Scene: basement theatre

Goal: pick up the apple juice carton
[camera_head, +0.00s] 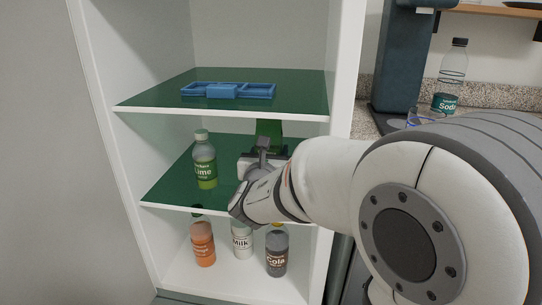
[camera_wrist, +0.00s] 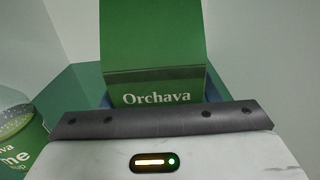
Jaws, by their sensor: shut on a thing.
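The apple juice carton (camera_head: 269,131) is a green box at the middle shelf of the white cabinet, mostly hidden behind my gripper and arm in the head view. In the wrist view the green carton (camera_wrist: 152,52) stands straight ahead, with "Orchava" on its front just above the dark edge of my gripper (camera_wrist: 155,120). My gripper (camera_head: 262,152) reaches into the cabinet and is shut on the carton. The fingertips and the carton's base are hidden, so I cannot tell whether it touches the shelf.
A lime bottle (camera_head: 204,163) stands left of my gripper on the green middle shelf (camera_head: 165,193). A blue tray (camera_head: 222,91) lies on the shelf above. Orange (camera_head: 203,245), milk (camera_head: 242,241) and cola (camera_head: 277,254) bottles stand below. A soda bottle (camera_head: 451,80) is on the right counter.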

